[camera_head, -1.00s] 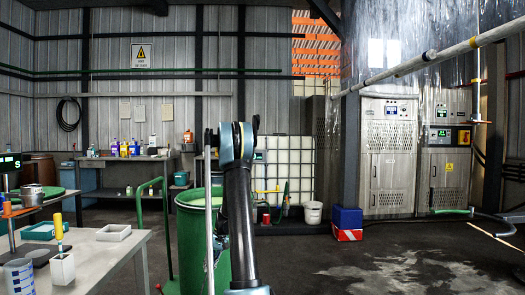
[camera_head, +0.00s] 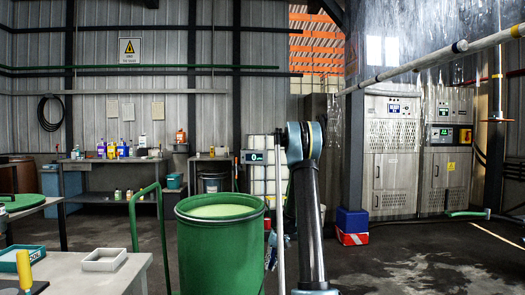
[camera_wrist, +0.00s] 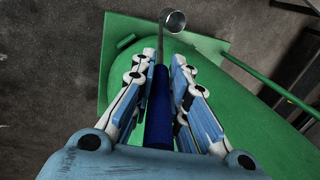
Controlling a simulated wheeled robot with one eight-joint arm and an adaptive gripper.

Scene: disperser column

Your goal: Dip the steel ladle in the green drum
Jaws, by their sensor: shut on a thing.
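The green drum (camera_head: 220,245) stands near the centre of the head view, open at the top, with pale green liquid (camera_head: 215,211) close below its rim. In the wrist view, my gripper (camera_wrist: 166,60) is shut on the steel ladle by its blue handle (camera_wrist: 159,115). The ladle's thin shaft runs away from me to a round steel bowl (camera_wrist: 173,20). Green surfaces, including the curved drum wall (camera_wrist: 235,115), show below the ladle. In the head view my arm stands right of the drum; the gripper is mostly hidden and the ladle cannot be made out.
A green upright handle frame (camera_head: 160,235) stands left of the drum. A table with a white tray (camera_head: 104,258) is at the lower left. A blue and red box (camera_head: 351,226) stands behind right, before steel cabinets (camera_head: 393,155). The floor at right is open.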

